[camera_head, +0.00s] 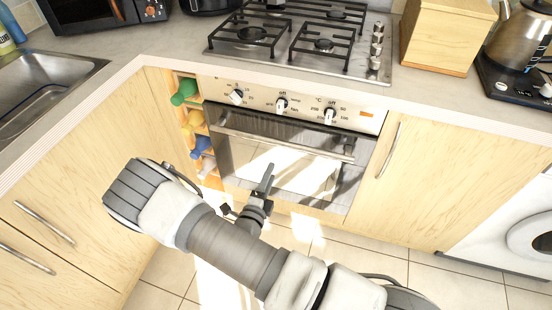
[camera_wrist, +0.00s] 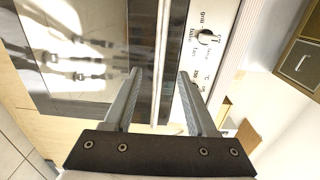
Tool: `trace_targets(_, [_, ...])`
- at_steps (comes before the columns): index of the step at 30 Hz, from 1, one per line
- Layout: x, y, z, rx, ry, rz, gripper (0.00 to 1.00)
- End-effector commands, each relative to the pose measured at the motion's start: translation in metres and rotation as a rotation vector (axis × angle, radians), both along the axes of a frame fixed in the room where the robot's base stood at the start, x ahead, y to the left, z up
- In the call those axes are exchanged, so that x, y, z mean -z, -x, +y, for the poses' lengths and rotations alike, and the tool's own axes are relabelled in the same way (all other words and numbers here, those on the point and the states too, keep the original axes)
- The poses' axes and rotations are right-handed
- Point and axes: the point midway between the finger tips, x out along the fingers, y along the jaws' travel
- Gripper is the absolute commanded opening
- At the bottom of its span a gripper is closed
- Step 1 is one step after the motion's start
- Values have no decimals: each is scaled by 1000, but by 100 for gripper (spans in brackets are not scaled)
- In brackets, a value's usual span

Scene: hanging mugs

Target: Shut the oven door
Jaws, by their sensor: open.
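The oven door (camera_head: 235,165) has a dark frame, a glass window and a metal bar handle (camera_head: 285,136) along its top. It stands upright, or nearly so, under the control panel; I cannot tell whether a small gap remains. My gripper (camera_head: 268,172) is in front of the door glass, below the handle in the head view. In the wrist view my gripper (camera_wrist: 159,72) is open, its two grey fingers apart with nothing held. The handle (camera_wrist: 163,45) runs between the fingertips in that picture; contact cannot be told. My arm hides part of the door's lower area.
The control panel (camera_head: 285,103) with knobs is above the door, under the gas hob (camera_head: 300,40). A bottle rack (camera_head: 193,125) is at the left, with a wooden cabinet door (camera_head: 420,175) at the right. Tiled floor (camera_head: 375,260) is clear in front.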

Motion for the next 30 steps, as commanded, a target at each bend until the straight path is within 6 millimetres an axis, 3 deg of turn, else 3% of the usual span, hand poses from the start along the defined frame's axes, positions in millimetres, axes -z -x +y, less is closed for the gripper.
trace_targets(3, [-1, 19, 7, -2, 2, 1, 57])
trace_targets(9, [-1, 34, 12, -1, 1, 0, 57])
trace_targets(26, [-1, 35, 13, 1, 0, 0, 57])
trace_targets(30, [-11, 33, 7, 48, -49, -19, 57])
